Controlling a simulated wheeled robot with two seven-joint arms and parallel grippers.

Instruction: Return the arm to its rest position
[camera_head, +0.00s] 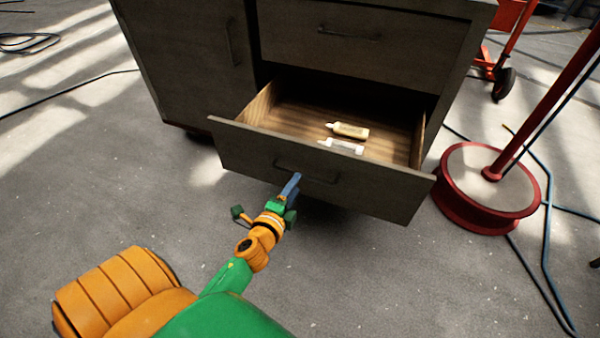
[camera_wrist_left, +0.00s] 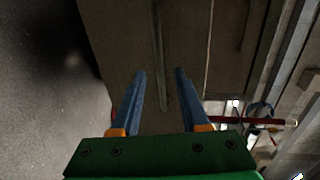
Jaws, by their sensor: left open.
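My left gripper (camera_head: 293,184) is open, with its blue fingers at the front of the pulled-out drawer (camera_head: 240,150), close to the drawer's dark bar handle (camera_head: 320,177). In the left wrist view, the two fingers (camera_wrist_left: 160,72) stand apart. The handle (camera_wrist_left: 159,40) runs through the gap between them; I cannot tell how deep it sits or whether a finger touches it. My orange and green left arm comes in from the lower left of the head view. My right gripper is not in view.
The open drawer holds a tan bottle (camera_head: 350,130) and a pale tube (camera_head: 343,147). The dark cabinet (camera_head: 190,60) stands behind. A red round-based stand (camera_head: 470,215) is at the right, with cables on the floor. The floor at left is mostly clear.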

